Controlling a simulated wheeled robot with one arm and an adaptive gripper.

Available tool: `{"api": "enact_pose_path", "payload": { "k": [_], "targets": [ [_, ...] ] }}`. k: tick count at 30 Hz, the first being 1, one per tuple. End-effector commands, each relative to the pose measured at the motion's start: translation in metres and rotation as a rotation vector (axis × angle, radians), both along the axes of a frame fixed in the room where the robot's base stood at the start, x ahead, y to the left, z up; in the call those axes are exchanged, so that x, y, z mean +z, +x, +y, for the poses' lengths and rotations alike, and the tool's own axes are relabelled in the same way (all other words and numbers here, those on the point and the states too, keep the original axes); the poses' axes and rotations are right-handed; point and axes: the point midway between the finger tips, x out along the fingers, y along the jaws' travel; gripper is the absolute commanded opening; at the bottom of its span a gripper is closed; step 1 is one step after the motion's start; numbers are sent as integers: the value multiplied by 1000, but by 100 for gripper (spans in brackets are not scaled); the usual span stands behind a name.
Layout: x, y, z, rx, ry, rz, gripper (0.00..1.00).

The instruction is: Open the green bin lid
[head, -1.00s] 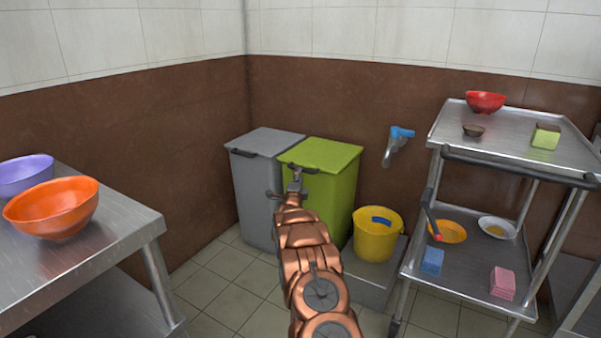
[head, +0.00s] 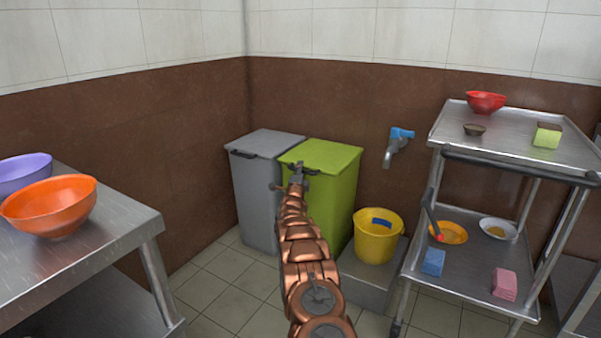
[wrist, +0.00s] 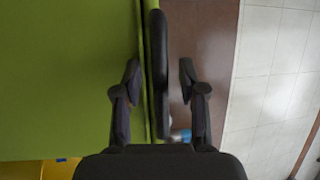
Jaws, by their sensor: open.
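The green bin (head: 334,200) stands against the brown wall with its lid (head: 322,154) closed. In the wrist view, the bin's green front (wrist: 65,80) fills the left side, and the lid's edge (wrist: 152,70) runs up the middle. The dark lid handle (wrist: 159,75) lies between my two open fingers in that picture. My gripper (wrist: 158,78) is open and appears apart from the handle on both sides. In the head view my gripper (head: 297,176) is at the bin's upper front, and my arm hides part of the bin's front.
A grey bin (head: 260,195) stands close on the left. A yellow bucket (head: 376,240) sits on a low step at the right, below a blue tap (head: 398,142). A metal cart (head: 440,128) stands right, a steel table (head: 135,222) left. Tiled floor (head: 225,290) is clear between.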

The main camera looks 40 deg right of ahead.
Motion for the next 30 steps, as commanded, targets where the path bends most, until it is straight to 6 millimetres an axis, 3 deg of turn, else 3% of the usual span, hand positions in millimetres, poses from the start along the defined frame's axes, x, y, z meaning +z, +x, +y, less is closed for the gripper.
{"api": "enact_pose_path", "payload": {
  "k": [8, 20, 30],
  "targets": [
    [0, 0, 0, 0, 0, 0, 41],
    [0, 0, 0, 0, 0, 0, 1],
    [0, 0, 0, 0, 0, 0, 0]
  ]
}}
